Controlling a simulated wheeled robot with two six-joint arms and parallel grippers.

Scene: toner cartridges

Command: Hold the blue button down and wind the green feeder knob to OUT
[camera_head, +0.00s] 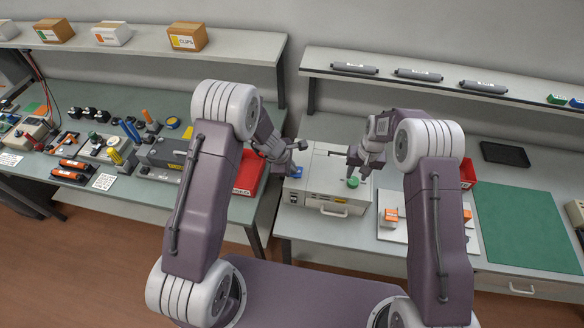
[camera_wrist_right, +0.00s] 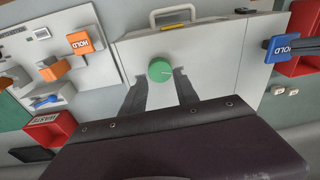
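The machine is a pale box (camera_head: 318,192) on the right-hand bench, with a handle at its front. The green feeder knob (camera_head: 353,182) is on its top right; it also shows in the right wrist view (camera_wrist_right: 160,70). The blue button (camera_wrist_right: 283,47), marked HOLD, is at the box's other side, partly covered in the head view (camera_head: 297,171). My left gripper (camera_head: 294,168) is over the blue button; its fingers are too small to read, and contact is unclear. My right gripper (camera_wrist_right: 160,76) is open, its dark fingertips on either side of the green knob with gaps visible.
A white board with orange blocks (camera_head: 391,215), one marked HOLD (camera_wrist_right: 80,42), is beside the machine. Red bins stand behind it (camera_head: 467,173) and on the left bench (camera_head: 248,175). A green mat (camera_head: 526,226) lies clear at right. A shelf (camera_head: 440,82) holds grey cartridges.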

